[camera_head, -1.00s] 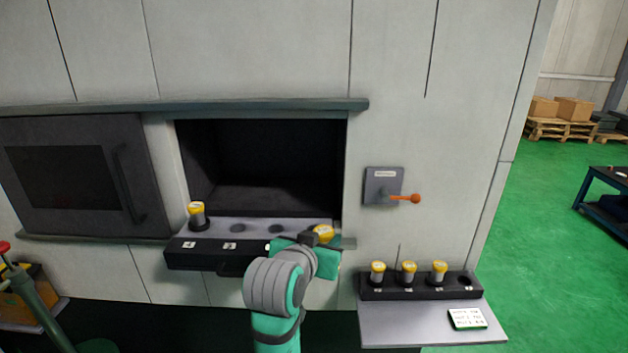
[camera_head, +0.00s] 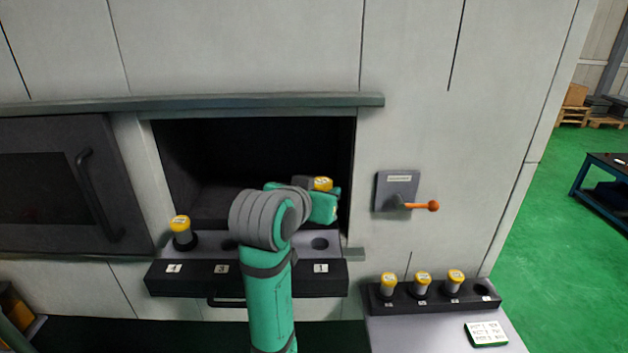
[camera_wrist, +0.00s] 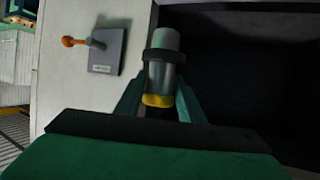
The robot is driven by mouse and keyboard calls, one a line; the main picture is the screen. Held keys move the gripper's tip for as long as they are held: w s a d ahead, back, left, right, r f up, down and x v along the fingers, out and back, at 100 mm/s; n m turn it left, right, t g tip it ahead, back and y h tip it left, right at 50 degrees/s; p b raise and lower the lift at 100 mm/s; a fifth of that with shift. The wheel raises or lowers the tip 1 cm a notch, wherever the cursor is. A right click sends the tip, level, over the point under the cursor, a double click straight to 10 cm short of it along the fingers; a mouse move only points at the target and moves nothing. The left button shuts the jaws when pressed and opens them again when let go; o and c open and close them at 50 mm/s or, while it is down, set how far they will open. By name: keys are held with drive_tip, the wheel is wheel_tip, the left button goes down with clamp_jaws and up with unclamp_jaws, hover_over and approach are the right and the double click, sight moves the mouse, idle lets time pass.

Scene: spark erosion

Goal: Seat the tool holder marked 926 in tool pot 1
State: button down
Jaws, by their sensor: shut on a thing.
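My gripper (camera_wrist: 158,100) is shut on a tool holder (camera_wrist: 164,70) with a yellow cap and a grey body, held up inside the machine opening. In the head view the holder's yellow cap (camera_head: 322,184) shows above the tool rack (camera_head: 290,278), and its marking is too small to read. Tool pot 1 (camera_head: 320,243) is an empty dark hole behind the label 1, below and apart from the held holder. Another yellow-capped holder (camera_head: 181,232) stands in pot 4. Pot 3 is partly hidden and pot 2 is hidden by my arm.
Several yellow-capped holders (camera_head: 422,284) stand in a side rack (camera_head: 375,300), whose right end hole is empty. A note card (camera_head: 486,334) lies on the shelf below. A switch box (camera_head: 397,190) with an orange lever (camera_head: 425,206) sticks out right of the opening.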

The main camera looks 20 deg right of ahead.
drive_tip(key=shift+w+f, duration=0.15)
drive_tip(key=shift+w, duration=0.2)
drive_tip(key=shift+f, duration=4.75)
drive_tip(key=shift+f, duration=0.4)
drive_tip(key=c, duration=1.1)
unclamp_jaws()
drive_tip(key=shift+w+a, duration=0.1)
drive_tip(key=shift+w, duration=0.05)
drive_tip(key=shift+f, duration=0.1)
drive_tip(key=v, duration=1)
drive_tip(key=shift+s+a+r, duration=0.15)
drive_tip(key=shift+s+r, duration=0.1)
drive_tip(key=shift+r, duration=0.05)
wheel_tip(320, 180, up, 7)
drive_tip(key=shift+s, duration=0.1)
